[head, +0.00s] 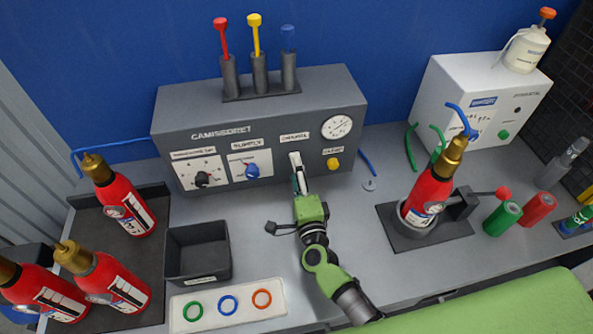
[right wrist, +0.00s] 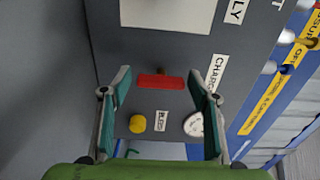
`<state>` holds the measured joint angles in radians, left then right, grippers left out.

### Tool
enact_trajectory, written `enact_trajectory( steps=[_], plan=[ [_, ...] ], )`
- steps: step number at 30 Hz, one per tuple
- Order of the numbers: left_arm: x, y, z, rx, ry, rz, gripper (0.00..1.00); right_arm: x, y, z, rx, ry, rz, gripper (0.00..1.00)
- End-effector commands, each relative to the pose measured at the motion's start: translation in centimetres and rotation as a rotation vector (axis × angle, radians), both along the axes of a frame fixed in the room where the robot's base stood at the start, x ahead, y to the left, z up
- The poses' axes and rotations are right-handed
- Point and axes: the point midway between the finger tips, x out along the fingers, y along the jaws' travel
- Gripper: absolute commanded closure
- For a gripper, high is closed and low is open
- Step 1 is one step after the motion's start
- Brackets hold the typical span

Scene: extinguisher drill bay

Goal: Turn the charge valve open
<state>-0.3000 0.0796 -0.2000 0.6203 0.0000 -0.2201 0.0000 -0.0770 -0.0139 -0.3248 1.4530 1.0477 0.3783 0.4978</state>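The charge valve is a red bar handle (right wrist: 160,82) on the grey panel, next to a label that starts with "CHARG" in the right wrist view. It lies crosswise between the two fingers there. My right gripper (right wrist: 160,84) is open, with one finger on each side of the handle and a gap to both. In the head view my right gripper (head: 298,167) reaches up to the front of the grey control box (head: 350,96) and hides the handle. How deep the fingers sit around the handle is hard to tell. My left gripper is not in view.
A yellow bleed knob (head: 333,163) and a gauge (head: 336,127) sit right of the valve. A blue knob (head: 252,170) is to the left. A red extinguisher (head: 429,190) stands in a holder at right. A black bin (head: 197,253) is left of my arm.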

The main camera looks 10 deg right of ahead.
Motion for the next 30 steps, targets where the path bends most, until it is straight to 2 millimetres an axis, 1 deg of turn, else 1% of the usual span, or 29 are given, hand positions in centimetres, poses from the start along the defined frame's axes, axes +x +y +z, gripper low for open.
enact_trajectory(
  steps=[9,13,17,24,27,30],
  plan=[
    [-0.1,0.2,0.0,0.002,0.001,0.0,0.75,0.0,0.0,0.1,0.003,-0.002,-0.001,0.39],
    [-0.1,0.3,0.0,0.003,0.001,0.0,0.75,-0.7,0.0,0.1,0.003,-0.002,-0.001,0.39],
    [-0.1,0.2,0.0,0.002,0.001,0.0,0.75,-2.8,0.0,0.0,0.003,0.001,0.0,0.39],
    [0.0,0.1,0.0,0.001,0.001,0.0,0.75,-8.0,0.0,0.0,0.002,0.002,0.0,0.39],
    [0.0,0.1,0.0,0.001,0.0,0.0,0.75,-9.8,0.0,0.0,0.002,0.001,0.001,0.39],
    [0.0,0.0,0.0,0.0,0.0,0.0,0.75,-11.0,0.0,0.0,0.002,0.0,0.0,0.39]
  ],
)
